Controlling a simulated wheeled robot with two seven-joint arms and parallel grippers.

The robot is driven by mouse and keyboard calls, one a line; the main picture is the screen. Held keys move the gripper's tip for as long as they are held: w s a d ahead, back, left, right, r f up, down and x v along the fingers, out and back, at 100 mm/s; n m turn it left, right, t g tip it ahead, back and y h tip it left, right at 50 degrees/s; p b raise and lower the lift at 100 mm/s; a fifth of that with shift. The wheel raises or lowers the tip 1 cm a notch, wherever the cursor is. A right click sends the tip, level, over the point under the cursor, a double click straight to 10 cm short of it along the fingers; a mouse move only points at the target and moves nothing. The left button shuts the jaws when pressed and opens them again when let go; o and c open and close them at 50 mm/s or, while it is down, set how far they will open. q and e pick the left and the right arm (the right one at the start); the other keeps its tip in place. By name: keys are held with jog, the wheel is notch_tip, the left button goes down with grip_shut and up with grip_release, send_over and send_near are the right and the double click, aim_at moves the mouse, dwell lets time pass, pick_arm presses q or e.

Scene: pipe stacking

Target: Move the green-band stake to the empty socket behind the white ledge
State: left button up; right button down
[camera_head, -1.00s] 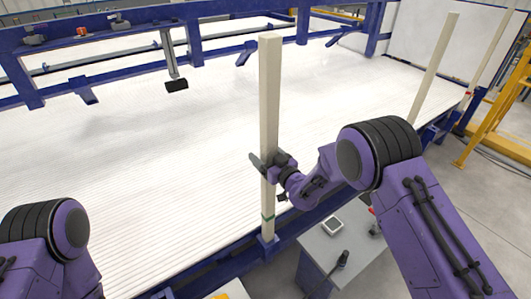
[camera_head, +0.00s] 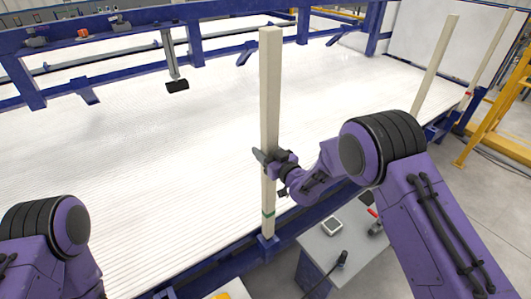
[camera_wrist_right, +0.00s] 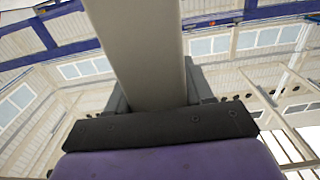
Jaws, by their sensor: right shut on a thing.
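The green-band stake (camera_head: 270,90) is a tall, pale, square post standing upright at the front edge of the white ribbed bed. Its green band (camera_head: 268,213) shows near its lower end, just above a blue socket (camera_head: 268,243) on the front rail. My right gripper (camera_head: 267,160) is shut on the stake below its middle. In the right wrist view, the stake (camera_wrist_right: 140,50) rises between the fingers of my right gripper (camera_wrist_right: 155,95). Whether the stake's foot is still inside the socket is hard to tell. My left gripper is out of view; only my left arm shows.
The white ribbed bed (camera_head: 130,150) fills the middle, with a blue frame (camera_head: 100,40) behind it. Other pale stakes (camera_head: 435,65) stand at the right. A grey cabinet (camera_head: 330,245) with small tools is in front, and yellow railings (camera_head: 490,110) are at far right.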

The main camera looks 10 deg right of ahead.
aim_at(266, 99)
notch_tip(266, 99, up, 6)
jog(key=p, duration=0.3)
jog(key=shift+f, duration=0.2)
jog(key=shift+r, duration=0.3)
notch_tip(266, 99, up, 3)
jog(key=p, duration=0.2)
jog(key=shift+p, duration=0.35)
jog(key=shift+r, duration=4.4)
